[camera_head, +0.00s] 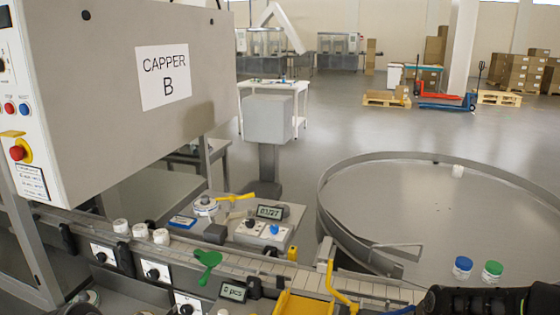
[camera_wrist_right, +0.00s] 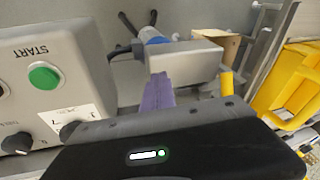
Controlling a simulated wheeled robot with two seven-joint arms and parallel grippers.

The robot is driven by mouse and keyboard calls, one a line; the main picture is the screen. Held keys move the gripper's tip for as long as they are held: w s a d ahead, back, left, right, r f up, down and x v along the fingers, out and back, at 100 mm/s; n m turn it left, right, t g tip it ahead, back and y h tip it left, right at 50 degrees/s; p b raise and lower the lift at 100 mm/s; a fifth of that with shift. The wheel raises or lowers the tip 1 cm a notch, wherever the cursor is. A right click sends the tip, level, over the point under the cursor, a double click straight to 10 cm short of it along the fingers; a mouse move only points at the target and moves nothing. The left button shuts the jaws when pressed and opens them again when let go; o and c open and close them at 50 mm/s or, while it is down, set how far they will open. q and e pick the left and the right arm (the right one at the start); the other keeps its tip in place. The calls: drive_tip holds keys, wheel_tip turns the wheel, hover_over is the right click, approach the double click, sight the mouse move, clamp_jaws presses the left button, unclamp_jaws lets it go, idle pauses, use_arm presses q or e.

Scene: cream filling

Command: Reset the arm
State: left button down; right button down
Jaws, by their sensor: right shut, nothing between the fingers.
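My right arm shows as a black sleeve (camera_head: 475,300) at the lower right of the head view. In the right wrist view my right gripper (camera_wrist_right: 158,95) is shut, its purple fingers together with nothing between them. It is apart from the grey box with the green START button (camera_wrist_right: 44,76), which lies to its left. My left gripper is not in either view.
A conveyor (camera_head: 190,245) with several white jars (camera_head: 140,230) runs below the CAPPER B machine (camera_head: 120,85). A round turntable (camera_head: 430,205) is at the right, with a blue-lidded jar (camera_head: 462,268) and a green-lidded jar (camera_head: 492,272) near my arm. A yellow bin (camera_head: 303,304) sits at the bottom.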

drive_tip(key=s+a+f+g+y, duration=0.1)
drive_tip(key=s+a+f, duration=0.25)
drive_tip(key=f, duration=0.25)
drive_tip(key=s+a+f, duration=0.2)
drive_tip(key=a+f, duration=0.2)
drive_tip(key=f, duration=0.2)
drive_tip(key=s+a+f+m+g, duration=0.1)
drive_tip(key=s+a+f, duration=0.3)
drive_tip(key=s, duration=0.3)
drive_tip(key=s+a+f+y, duration=0.1)
drive_tip(key=s+a+f, duration=0.25)
drive_tip(key=s, duration=0.35)
drive_tip(key=s+a+f+m+g, duration=0.1)
drive_tip(key=s+a+f, duration=0.35)
drive_tip(key=s, duration=0.25)
drive_tip(key=w+a+f+n+t+b, duration=0.1)
drive_tip(key=w+a+f+n+b, duration=0.1)
drive_tip(key=f+b, duration=0.6)
drive_tip(key=shift+w+b, duration=0.85)
drive_tip(key=shift+b, duration=0.15)
drive_tip(key=shift+d, duration=0.15)
